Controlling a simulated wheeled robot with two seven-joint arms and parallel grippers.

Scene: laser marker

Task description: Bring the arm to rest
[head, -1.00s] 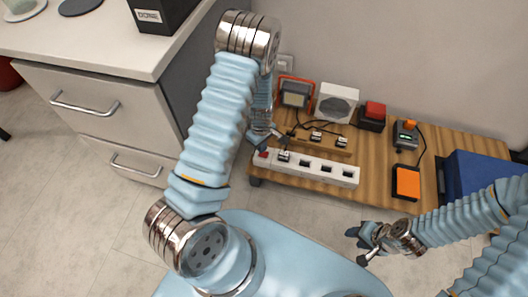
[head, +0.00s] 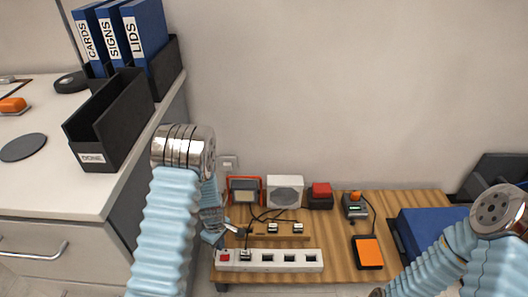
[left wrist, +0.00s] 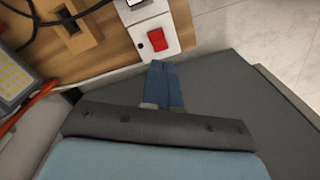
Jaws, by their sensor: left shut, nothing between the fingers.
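My left arm comes in from the lower left of the head view and bends down at a metal joint. My left gripper (head: 222,237) is small there, close to the left end of the white power strip (head: 270,261). In the left wrist view its blue fingers (left wrist: 163,85) are together with nothing between them. They point at the strip's end, near the red switch (left wrist: 157,40); whether they touch it I cannot tell. My right arm enters at the lower right of the head view, and its gripper is cut off by the bottom edge.
The low wooden table (head: 330,235) holds a work lamp (head: 243,189), a white fan-like box (head: 285,191), a red-topped box (head: 320,196), an orange pad (head: 367,252) and cables. A counter at left carries a black DONE bin (head: 110,125) and blue binders (head: 144,30).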

